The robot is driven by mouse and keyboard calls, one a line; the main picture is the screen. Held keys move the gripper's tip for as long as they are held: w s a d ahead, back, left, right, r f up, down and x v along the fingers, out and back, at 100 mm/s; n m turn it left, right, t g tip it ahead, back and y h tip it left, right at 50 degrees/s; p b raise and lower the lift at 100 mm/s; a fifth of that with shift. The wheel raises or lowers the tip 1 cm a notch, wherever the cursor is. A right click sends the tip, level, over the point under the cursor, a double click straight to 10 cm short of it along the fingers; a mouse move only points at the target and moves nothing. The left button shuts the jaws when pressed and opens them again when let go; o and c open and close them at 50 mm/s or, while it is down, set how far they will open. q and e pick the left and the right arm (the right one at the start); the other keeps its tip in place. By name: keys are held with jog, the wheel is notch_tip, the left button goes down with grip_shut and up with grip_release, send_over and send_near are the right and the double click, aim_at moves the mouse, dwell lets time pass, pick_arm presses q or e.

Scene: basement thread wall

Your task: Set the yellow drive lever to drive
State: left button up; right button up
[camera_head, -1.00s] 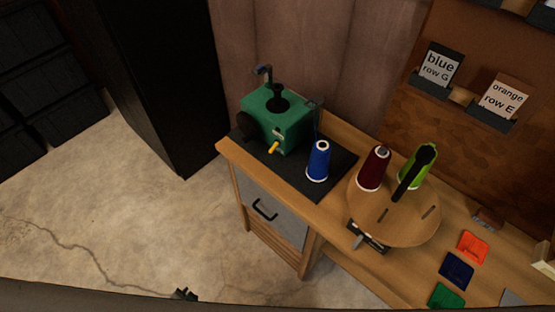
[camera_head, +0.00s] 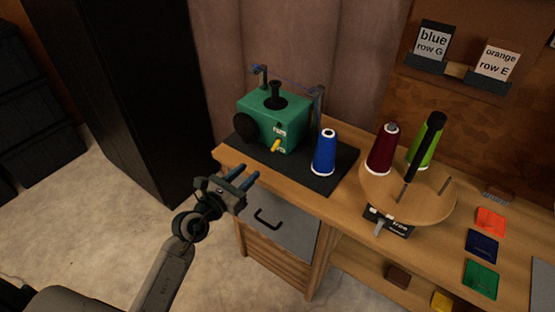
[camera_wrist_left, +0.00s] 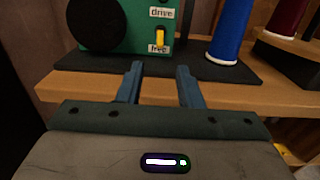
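The yellow drive lever (camera_head: 276,146) is on the front of the green winder box (camera_head: 268,118). In the left wrist view the lever (camera_wrist_left: 160,39) sits between a "drive" label (camera_wrist_left: 161,13) above and a "free" label (camera_wrist_left: 157,49) below, with its lower end by "free". My left gripper (camera_head: 243,177) is in front of the bench edge, below and left of the lever. In the wrist view its two blue fingers (camera_wrist_left: 160,70) are apart and empty, with the lever beyond the gap. My right gripper is not in view.
A blue thread cone (camera_head: 325,152) stands right of the box on the dark mat (camera_head: 305,178). A dark red cone (camera_head: 382,150) and a green cone (camera_head: 425,140) stand on a round wooden turntable (camera_head: 430,205). The wooden bench edge (camera_head: 228,153) lies between gripper and box.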

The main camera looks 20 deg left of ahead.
aim_at(273, 149)
pick_arm(q)
jog(key=x, duration=1)
jog(key=shift+w+d, duration=0.15)
jog(key=shift+w, duration=0.25)
grip_shut()
